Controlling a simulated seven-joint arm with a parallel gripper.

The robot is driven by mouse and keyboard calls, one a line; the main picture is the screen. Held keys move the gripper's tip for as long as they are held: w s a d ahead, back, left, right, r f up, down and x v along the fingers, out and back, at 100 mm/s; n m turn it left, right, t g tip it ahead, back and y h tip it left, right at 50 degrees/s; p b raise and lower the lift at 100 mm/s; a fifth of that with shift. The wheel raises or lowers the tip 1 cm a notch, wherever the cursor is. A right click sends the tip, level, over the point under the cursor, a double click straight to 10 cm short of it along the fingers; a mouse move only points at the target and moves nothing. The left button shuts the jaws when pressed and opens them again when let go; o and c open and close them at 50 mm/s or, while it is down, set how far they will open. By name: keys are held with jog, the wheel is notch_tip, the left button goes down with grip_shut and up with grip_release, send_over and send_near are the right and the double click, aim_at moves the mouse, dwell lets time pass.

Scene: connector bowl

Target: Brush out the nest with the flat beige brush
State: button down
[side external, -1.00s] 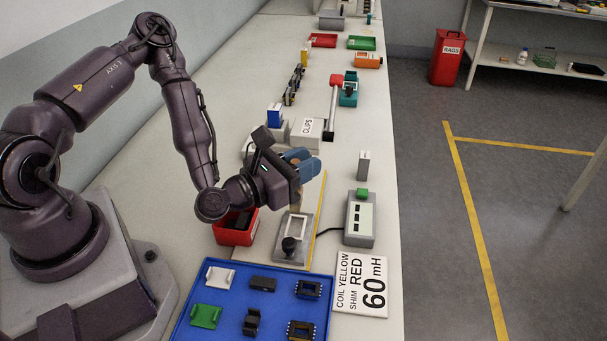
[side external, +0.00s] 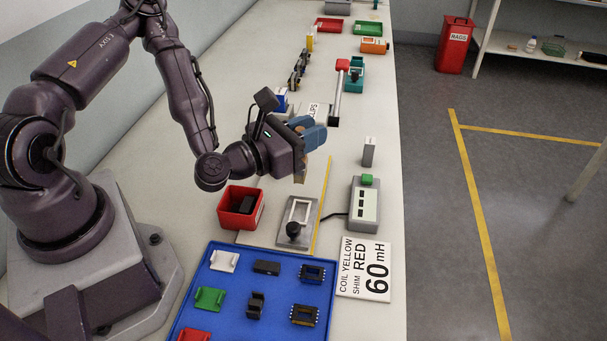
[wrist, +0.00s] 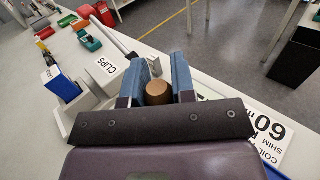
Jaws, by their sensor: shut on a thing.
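My gripper (side external: 312,132) has blue fingers and hangs above the bench, behind the nest fixture. It is shut on a brown, round-ended thing (wrist: 157,92), seen between the fingers in the wrist view. In the side view a beige part (side external: 318,163) shows below the fingers; it looks like the flat brush, though my gripper hides most of it. The nest (side external: 298,211) is a pale rectangular frame on a grey fixture, with a black knob at its near end. The held thing is apart from the nest. I cannot tell whether debris lies in the nest.
A red bin (side external: 259,216) with a dark part stands left of the nest. A blue tray (side external: 232,300) of bobbins and cores lies in front. A grey meter (side external: 364,212) and a sign (side external: 363,268) are on the right. The CLIPS box (side external: 315,112) stands behind my gripper.

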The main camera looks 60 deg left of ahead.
aim_at(298, 182)
jog(key=shift+s+d+f, duration=0.2)
jog(key=shift+f, duration=1.05)
jog(key=shift+s+d+f, duration=0.15)
jog(key=shift+f, duration=1.05)
jog(key=shift+s+d+f, duration=0.2)
jog(key=shift+f, duration=1.15)
jog(key=shift+f, duration=0.7)
jog(key=shift+w+a+r, duration=0.15)
jog(key=shift+w+a, duration=0.4)
jog(key=shift+s+d, duration=0.55)
jog(key=shift+w+a, duration=0.55)
